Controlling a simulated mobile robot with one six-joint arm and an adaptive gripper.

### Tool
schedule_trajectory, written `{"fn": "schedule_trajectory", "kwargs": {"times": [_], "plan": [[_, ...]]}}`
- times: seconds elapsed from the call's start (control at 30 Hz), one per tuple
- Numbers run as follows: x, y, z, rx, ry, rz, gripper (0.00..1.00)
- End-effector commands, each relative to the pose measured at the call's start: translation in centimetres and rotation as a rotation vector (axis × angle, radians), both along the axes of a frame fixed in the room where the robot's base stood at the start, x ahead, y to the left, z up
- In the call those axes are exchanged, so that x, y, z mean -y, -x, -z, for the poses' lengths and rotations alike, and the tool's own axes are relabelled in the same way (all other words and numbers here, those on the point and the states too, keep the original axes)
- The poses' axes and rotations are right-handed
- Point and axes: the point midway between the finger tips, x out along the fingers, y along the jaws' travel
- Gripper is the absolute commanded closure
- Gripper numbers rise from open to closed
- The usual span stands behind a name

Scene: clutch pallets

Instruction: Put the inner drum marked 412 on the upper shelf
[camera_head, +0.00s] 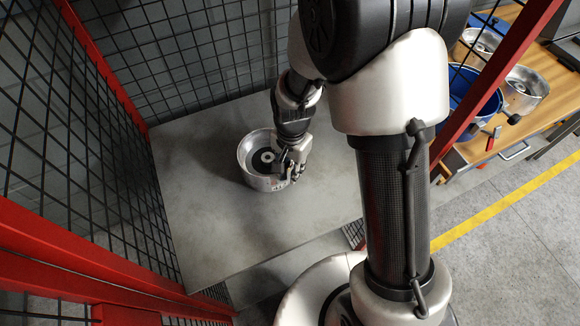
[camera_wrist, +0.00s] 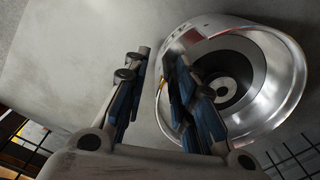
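A silver round drum (camera_head: 249,175) with a black disc and pale hub inside stands upright on the grey shelf surface (camera_head: 205,225). The same drum (camera_wrist: 290,85) fills the right of the wrist view. Dark marks show on its outer wall, but I cannot read the number. My gripper (camera_head: 290,168) is at the drum's right edge in the head view. In the wrist view my gripper (camera_wrist: 155,68) has its fingers apart. The right finger overlaps the drum's near wall and opening; the left finger is outside, with a gap to the wall. I cannot tell whether either finger touches it.
Red posts and black wire mesh (camera_head: 190,50) stand behind and left of the shelf. At right, a wooden bench (camera_head: 545,115) holds a blue bin (camera_head: 470,100) and other metal drums (camera_head: 525,88). The shelf around the drum is clear.

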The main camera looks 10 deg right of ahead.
Motion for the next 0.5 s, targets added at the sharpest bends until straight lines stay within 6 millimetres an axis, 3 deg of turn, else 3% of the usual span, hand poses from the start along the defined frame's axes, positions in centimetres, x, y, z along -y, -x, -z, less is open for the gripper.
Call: {"fn": "schedule_trajectory", "kwargs": {"times": [0.27,0.5], "plan": [[0.0,0.0,-0.6,0.001,0.000,0.000,0.75],[0.1,-0.1,-5.1,0.005,-0.001,0.000,0.75]]}}
